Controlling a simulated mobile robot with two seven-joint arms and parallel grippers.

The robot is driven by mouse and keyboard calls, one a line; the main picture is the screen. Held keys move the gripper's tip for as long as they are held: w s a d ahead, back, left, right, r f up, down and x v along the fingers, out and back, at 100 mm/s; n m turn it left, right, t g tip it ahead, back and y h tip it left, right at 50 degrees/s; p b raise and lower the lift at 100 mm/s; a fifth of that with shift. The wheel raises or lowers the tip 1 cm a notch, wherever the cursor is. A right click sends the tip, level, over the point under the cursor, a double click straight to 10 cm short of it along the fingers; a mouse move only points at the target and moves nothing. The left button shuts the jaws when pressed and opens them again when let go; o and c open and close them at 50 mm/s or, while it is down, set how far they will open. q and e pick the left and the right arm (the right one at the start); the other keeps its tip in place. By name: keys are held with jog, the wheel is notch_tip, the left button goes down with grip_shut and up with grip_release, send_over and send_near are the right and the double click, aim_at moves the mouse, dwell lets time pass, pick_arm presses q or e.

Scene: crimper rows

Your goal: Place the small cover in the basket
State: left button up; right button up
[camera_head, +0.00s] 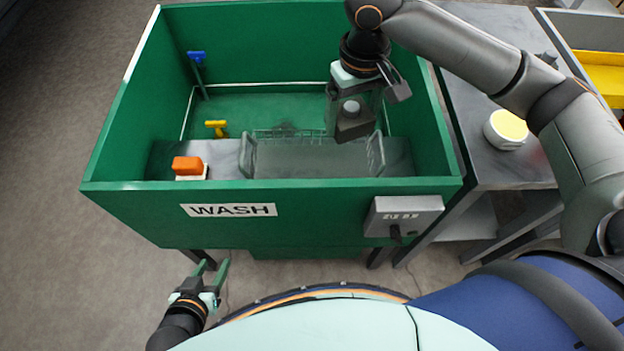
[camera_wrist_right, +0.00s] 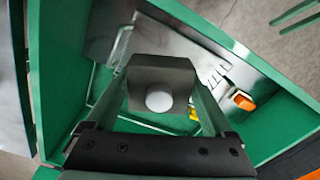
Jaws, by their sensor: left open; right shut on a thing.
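My right gripper (camera_head: 355,106) is over the right part of the green wash sink, pointing down. It is shut on the small cover (camera_head: 354,129), a dark grey block with a round white spot. The cover also shows between the fingers in the right wrist view (camera_wrist_right: 160,74). The wire basket (camera_head: 310,157) lies in the sink, with raised handles at its left and right ends. The cover appears above the basket's right end; the height of the gap is hard to tell. My left gripper (camera_head: 212,267) is open and empty, in front of the sink and below its front wall.
The green sink walls (camera_head: 140,100) stand around the basket. An orange-topped block (camera_head: 188,167), a yellow item (camera_head: 216,128) and a blue-handled tool (camera_head: 198,72) are at the left inside. A metal table (camera_head: 480,140) at the right holds a round yellow-topped tub (camera_head: 506,130).

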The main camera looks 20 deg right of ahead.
jog(key=w+d+f+n+b, duration=0.1)
jog(key=w+d+f+n, duration=0.1)
jog(key=w+n, duration=0.4)
jog(key=n+b, duration=0.1)
jog(key=n, duration=0.7)
send_near(315, 174)
jog(key=shift+s+d+f, duration=0.25)
jog(key=shift+s+f, duration=0.2)
jog(key=shift+s, duration=0.05)
jog(key=shift+s+a+f, duration=0.15)
jog(key=shift+a+f, duration=0.05)
jog(key=shift+f, duration=0.1)
jog(key=shift+s+a+f+b, duration=0.25)
jog(key=shift+a+f, duration=0.1)
jog(key=shift+f, duration=0.15)
jog(key=shift+s+a+f+b, duration=0.25)
jog(key=shift+a+f, duration=0.1)
jog(key=shift+f, duration=0.15)
notch_tip(315, 174, down, 3)
jog(key=shift+w+d+r+b, duration=0.1)
jog(key=shift+d+r+b, duration=0.1)
jog(key=shift+b, duration=0.1)
